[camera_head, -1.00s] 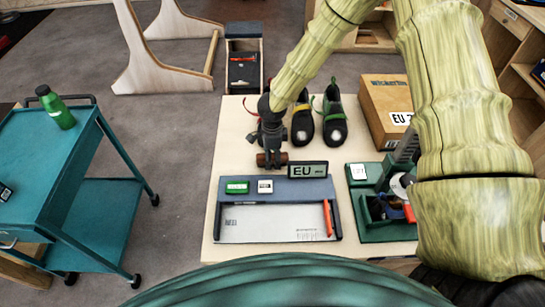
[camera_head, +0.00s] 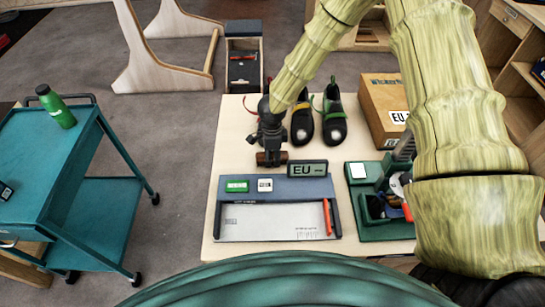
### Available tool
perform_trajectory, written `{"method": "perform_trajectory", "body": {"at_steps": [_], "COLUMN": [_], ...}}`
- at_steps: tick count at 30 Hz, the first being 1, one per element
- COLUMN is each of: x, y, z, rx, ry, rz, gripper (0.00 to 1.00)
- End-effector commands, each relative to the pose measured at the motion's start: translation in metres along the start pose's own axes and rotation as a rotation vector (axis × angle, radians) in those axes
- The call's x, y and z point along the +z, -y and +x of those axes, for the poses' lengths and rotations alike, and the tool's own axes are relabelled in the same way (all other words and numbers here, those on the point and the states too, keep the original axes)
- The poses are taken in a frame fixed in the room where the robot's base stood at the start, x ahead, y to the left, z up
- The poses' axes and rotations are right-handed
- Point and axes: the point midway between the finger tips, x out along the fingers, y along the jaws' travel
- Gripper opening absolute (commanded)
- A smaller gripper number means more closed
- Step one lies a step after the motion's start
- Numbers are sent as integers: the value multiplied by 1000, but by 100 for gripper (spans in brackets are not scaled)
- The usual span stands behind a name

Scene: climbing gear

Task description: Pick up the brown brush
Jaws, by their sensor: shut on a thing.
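The brown brush (camera_head: 263,158) is a short dark brown piece just behind the grey-blue tray on the light wooden table. My gripper (camera_head: 270,154) points down over it and is shut on it. The fingers hide part of the brush. I cannot tell whether the brush touches the table.
A sign reading EU (camera_head: 308,169) stands just right of the brush. The grey-blue tray (camera_head: 290,188) lies in front. Climbing shoes (camera_head: 335,127), a cardboard box (camera_head: 375,95) and a green holder with tools (camera_head: 370,228) are to the right. A teal cart (camera_head: 75,165) stands left.

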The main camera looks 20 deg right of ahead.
Motion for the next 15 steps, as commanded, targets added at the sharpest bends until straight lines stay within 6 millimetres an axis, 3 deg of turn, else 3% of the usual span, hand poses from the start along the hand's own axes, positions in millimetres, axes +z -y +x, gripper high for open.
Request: {"method": "perform_trajectory", "body": {"at_steps": [5, 15], "x": [0, 0], "y": [1, 1], "z": [-12, -66], "rx": [-1, -3], "ry": [2, 3], "rz": [2, 2], "gripper": [12, 12]}}
